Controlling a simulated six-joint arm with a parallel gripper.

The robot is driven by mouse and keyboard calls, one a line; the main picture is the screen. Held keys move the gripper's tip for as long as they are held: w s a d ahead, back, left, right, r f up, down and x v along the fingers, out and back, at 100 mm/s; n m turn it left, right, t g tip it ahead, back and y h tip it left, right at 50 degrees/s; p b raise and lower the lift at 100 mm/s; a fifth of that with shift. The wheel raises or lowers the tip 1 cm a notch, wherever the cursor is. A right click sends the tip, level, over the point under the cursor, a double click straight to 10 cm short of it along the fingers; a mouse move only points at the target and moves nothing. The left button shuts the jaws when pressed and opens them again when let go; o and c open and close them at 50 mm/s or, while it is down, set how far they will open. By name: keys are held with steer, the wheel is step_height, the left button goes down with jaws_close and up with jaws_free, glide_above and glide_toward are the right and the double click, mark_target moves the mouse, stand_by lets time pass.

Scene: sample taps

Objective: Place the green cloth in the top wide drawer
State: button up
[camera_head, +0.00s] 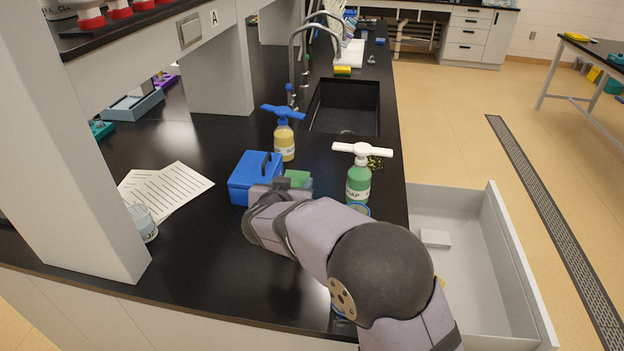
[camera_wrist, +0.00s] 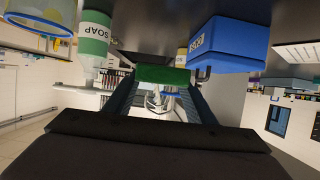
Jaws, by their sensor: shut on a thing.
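The green cloth (camera_head: 298,178) shows just past my wrist in the head view, beside the blue box, above or on the black counter; I cannot tell which. In the wrist view the green cloth (camera_wrist: 162,75) sits between the fingertips of my gripper (camera_wrist: 165,84), which is shut on it. My arm hides most of the gripper in the head view. The wide drawer (camera_head: 462,262) is pulled open at the right of the counter, with a small white block (camera_head: 435,238) inside.
A blue box (camera_head: 250,176) stands left of the cloth. A green soap bottle (camera_head: 358,183) with a white pump stands to the right, between cloth and drawer. A yellow bottle (camera_head: 284,142) stands behind. The sink (camera_head: 345,107) lies farther back. Papers (camera_head: 170,190) lie at left.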

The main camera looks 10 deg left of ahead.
steer(key=shift+f+b, duration=0.45)
steer(key=shift+f, duration=5.05)
steer(key=shift+f, duration=0.1)
steer(key=o, duration=1.1)
steer(key=shift+f, duration=0.1)
steer(key=shift+r, duration=0.25)
steer(key=shift+o, duration=0.6)
steer(key=b+v, duration=0.1)
steer(key=v, duration=1.1)
